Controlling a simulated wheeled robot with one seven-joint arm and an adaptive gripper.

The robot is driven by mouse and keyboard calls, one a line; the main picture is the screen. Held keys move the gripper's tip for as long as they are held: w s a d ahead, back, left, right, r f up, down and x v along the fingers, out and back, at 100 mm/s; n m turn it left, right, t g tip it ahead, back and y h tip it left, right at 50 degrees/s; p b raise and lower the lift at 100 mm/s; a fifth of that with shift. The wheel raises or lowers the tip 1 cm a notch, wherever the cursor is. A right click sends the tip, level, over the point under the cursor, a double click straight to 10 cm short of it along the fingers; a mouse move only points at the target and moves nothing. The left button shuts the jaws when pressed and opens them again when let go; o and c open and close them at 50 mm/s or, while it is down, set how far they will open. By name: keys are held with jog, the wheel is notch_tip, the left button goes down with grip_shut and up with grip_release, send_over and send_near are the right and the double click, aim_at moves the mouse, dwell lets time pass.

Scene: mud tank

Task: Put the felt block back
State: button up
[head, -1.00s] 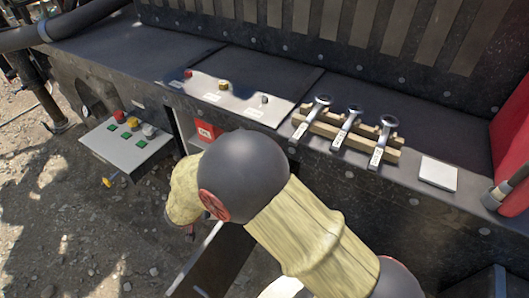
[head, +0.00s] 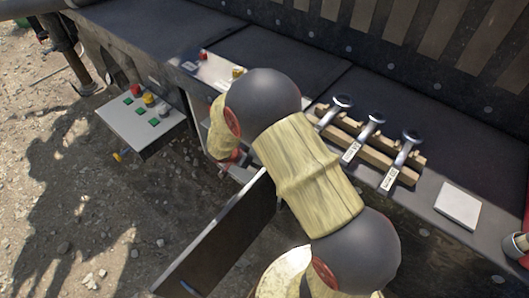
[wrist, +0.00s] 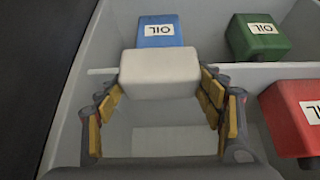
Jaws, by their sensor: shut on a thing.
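A pale grey-white block (wrist: 160,72), which I take to be the felt block, is between the fingers of my gripper (wrist: 162,100) in the wrist view. My gripper is shut on it and holds it over a light grey divided bin (wrist: 85,115). Below the block is a compartment with a paler patch on its floor and no can visible in it. In the head view my gripper and the block are hidden behind my arm.
In the bin, a blue OIL can (wrist: 160,30) is just behind the block, a green one (wrist: 258,38) at back right and a red one (wrist: 295,115) at right. An open dark door (head: 222,240), levers (head: 372,120) and a white square (head: 458,205) are nearby.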

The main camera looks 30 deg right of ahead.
jog(key=d, duration=0.2)
jog(key=w+d, duration=0.1)
jog(key=d, duration=0.1)
jog(key=w+d, duration=0.1)
jog(key=d, duration=0.1)
jog(key=shift+w+d, duration=0.15)
jog(key=shift+d, duration=0.05)
jog(key=shift+a+f, duration=0.1)
jog(key=shift+f+b, duration=0.2)
jog(key=shift+b, duration=0.25)
jog(key=o, duration=1.1)
jog(key=shift+r+p, duration=0.2)
jog(key=shift+p, duration=0.15)
jog(key=s+a, duration=0.1)
jog(key=a, duration=0.3)
jog(key=s+a, duration=0.2)
jog(key=a, duration=0.2)
jog(key=s+a+r, duration=0.1)
jog(key=a, duration=0.3)
jog(key=shift+s+p, duration=0.15)
jog(key=shift+p, duration=0.15)
